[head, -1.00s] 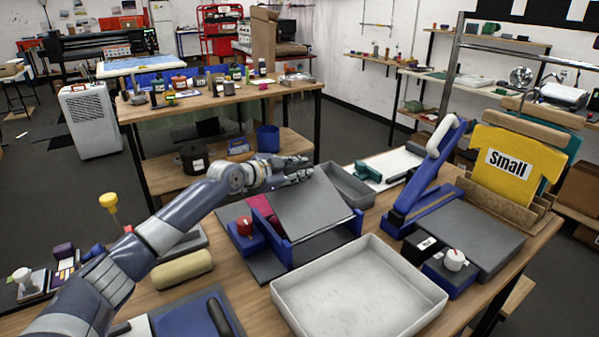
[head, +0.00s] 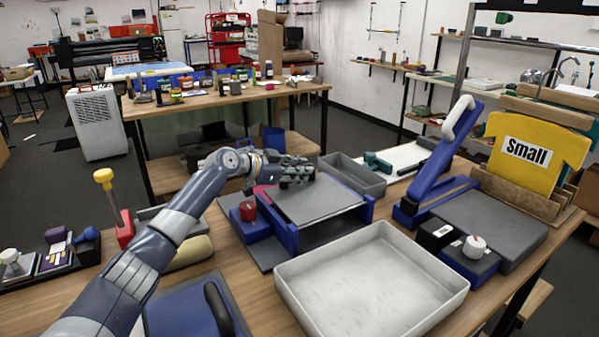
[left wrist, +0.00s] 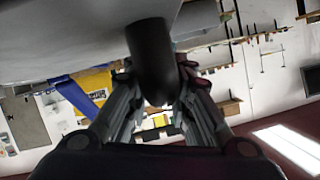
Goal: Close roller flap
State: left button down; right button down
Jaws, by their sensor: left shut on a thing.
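The grey roller flap (head: 318,203) lies almost level over the blue roller body (head: 300,240), with a slight tilt that I cannot measure. My left gripper (head: 296,172) is at the flap's far edge. In the left wrist view the fingers (left wrist: 155,110) are closed around a dark rounded handle (left wrist: 152,50) beside the flap's grey surface (left wrist: 60,35). A red knob (head: 248,210) stands on the blue block at the roller's left. What lies beneath the flap is mostly hidden. My right gripper is not in view.
An empty pale tray (head: 290,290) stands just in front of the roller. A grey bin (head: 358,177) is behind it. A blue lever press (head: 435,165) and a yellow "Small" shirt (head: 535,150) are at the right. A beige roll (head: 190,252) lies under my left arm.

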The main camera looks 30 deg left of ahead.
pick_arm(q)
jog(key=shift+f, duration=0.15)
jog(key=c, duration=1.4)
grip_release()
jog(key=v, duration=1.2)
